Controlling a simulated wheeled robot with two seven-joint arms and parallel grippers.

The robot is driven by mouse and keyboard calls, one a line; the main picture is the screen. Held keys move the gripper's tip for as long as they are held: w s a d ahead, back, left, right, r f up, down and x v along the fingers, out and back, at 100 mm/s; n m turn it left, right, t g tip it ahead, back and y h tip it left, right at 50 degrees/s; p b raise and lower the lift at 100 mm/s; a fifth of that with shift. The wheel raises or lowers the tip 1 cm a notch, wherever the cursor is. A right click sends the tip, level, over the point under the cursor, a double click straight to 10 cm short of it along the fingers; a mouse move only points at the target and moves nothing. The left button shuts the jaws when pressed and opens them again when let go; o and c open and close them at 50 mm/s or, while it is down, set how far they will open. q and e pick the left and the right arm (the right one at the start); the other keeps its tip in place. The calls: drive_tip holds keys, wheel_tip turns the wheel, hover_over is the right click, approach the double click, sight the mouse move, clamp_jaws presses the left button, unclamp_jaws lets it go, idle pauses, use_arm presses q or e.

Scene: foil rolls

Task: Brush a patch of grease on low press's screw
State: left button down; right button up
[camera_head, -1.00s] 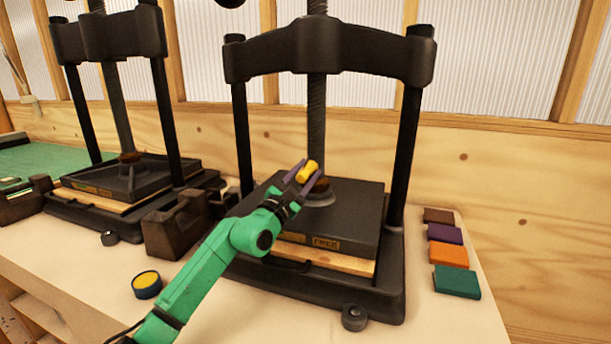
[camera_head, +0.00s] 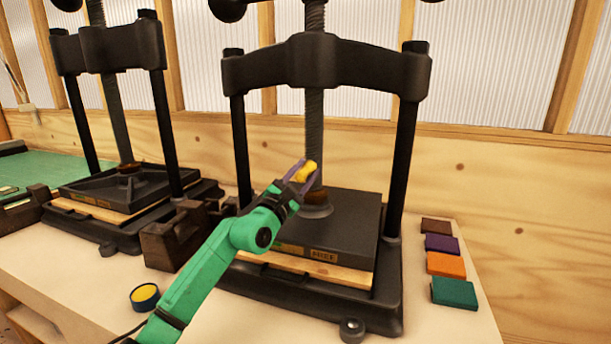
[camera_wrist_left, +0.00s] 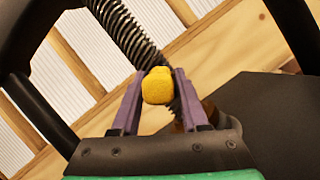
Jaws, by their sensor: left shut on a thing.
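My left gripper (camera_head: 300,174) has purple fingers and is shut on a yellow brush (camera_head: 306,170). In the left wrist view the brush shows as a rounded yellow block (camera_wrist_left: 158,86) between the fingertips (camera_wrist_left: 155,92). The gripper is in front of the lower screw (camera_head: 315,130) of the middle black press (camera_head: 325,65), just above its dark platen (camera_head: 350,225). In the wrist view the ribbed screw (camera_wrist_left: 125,30) runs behind the brush; I cannot tell whether they touch. A brown patch (camera_head: 319,195) shows low on the screw. My right gripper is not in view.
A second press (camera_head: 110,45) stands to the left, with a dark block (camera_head: 172,240) between the presses. A round yellow-topped tin (camera_head: 145,296) lies at the front left. Several coloured slabs (camera_head: 446,264) lie on the right. The press's two posts (camera_head: 402,160) flank the screw.

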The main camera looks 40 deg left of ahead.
use_arm(q)
drive_tip(key=shift+w+r+p, duration=0.1)
drive_tip(key=shift+r+p, duration=2.45)
drive_tip(key=shift+r, duration=0.8)
wheel_tip(320, 180, up, 3)
drive_tip(key=p, duration=0.3)
wheel_tip(320, 180, down, 13)
drive_tip(key=b, duration=1.2)
wheel_tip(320, 180, up, 7)
drive_tip(key=p, duration=0.7)
drive_tip(key=shift+r, duration=0.15)
wheel_tip(320, 180, up, 6)
drive_tip(key=p, duration=0.6)
wheel_tip(320, 180, down, 4)
drive_tip(key=b, duration=0.3)
drive_tip(key=shift+r, duration=0.1)
wheel_tip(320, 180, down, 6)
drive_tip(key=b, duration=0.5)
drive_tip(key=shift+f+b, duration=0.25)
drive_tip(key=shift+b, duration=0.1)
wheel_tip(320, 180, down, 3)
drive_tip(key=b, duration=0.3)
drive_tip(key=shift+r, duration=0.2)
